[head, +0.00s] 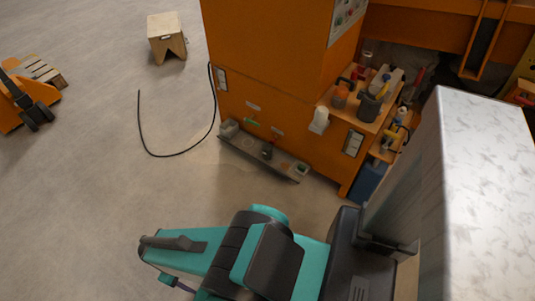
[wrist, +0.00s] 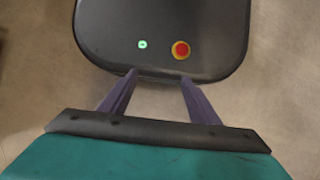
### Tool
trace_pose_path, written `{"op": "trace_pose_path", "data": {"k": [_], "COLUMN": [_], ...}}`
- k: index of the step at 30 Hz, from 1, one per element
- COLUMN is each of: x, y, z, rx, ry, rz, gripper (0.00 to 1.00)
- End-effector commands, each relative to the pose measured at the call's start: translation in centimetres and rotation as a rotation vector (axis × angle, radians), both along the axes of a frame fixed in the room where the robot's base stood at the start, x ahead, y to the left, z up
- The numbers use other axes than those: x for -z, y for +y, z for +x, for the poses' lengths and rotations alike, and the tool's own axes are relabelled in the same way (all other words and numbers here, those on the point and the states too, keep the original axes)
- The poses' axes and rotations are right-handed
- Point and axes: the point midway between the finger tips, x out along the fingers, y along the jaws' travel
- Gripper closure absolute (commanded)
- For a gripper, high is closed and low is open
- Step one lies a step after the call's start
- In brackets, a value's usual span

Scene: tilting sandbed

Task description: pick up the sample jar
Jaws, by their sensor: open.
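I cannot tell for sure which thing is the sample jar. A small jar-like container with orange in it (head: 340,97) stands on the side shelf of the orange machine, among other items. In the head view my arm is folded low in front, well away from the shelf and the tray, with the gripper mostly hidden.
The orange machine (head: 265,50) stands ahead, its shelf (head: 350,118) crowded with a dark mug (head: 368,107) and other items. The low grey tray (head: 245,148) runs along its foot. A black cable (head: 165,156) and a wooden stool (head: 167,30) are at left. Floor between is clear.

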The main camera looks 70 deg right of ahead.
Motion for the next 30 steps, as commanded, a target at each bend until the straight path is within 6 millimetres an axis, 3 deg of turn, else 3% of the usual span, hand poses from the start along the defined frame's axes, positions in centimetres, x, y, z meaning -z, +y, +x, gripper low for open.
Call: {"op": "trace_pose_path", "data": {"k": [7,14,23,30], "x": [3.9,9.9,16.1,19.2], "y": [-1.4,-5.3,-14.0,-23.2], "z": [3.0,8.9,16.2,20.0], "rx": [0.059,0.185,0.363,0.496], "ry": [-0.107,-0.325,-0.642,-0.883], "rz": [0.014,0.013,-0.056,-0.170], "gripper": [0.31,0.31,0.31,0.31]}}
